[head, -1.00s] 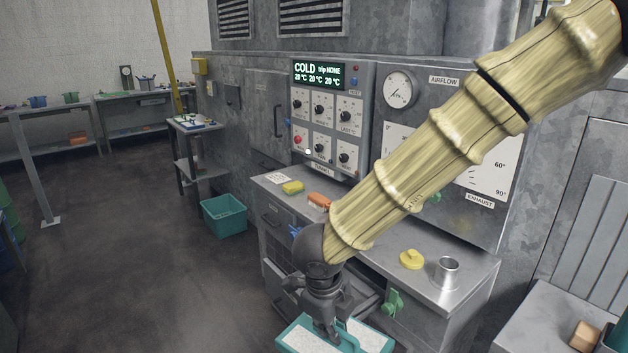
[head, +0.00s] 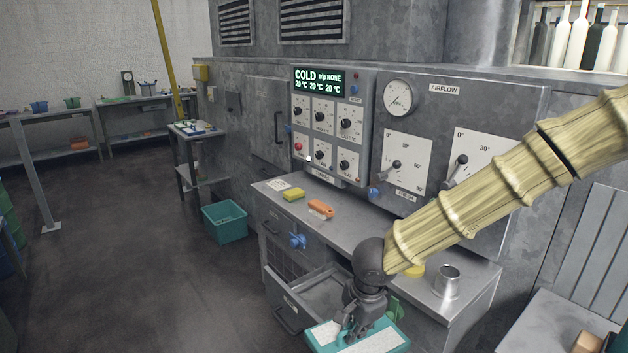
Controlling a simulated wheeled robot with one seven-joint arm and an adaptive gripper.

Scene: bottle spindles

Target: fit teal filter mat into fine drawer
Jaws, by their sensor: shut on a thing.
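My gripper (head: 350,328) points down at the bottom of the head view and is shut on the teal filter mat (head: 388,338). The mat is a teal frame with pale panels on both sides of the fingers, and its near edge is partly cut off by the picture. An open drawer (head: 318,292) with a bare grey tray sticks out of the cabinet just behind and left of the mat. The mat is in front of it; I cannot tell the height between them. The drawer labels are too small to read, so I cannot tell which one is fine.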

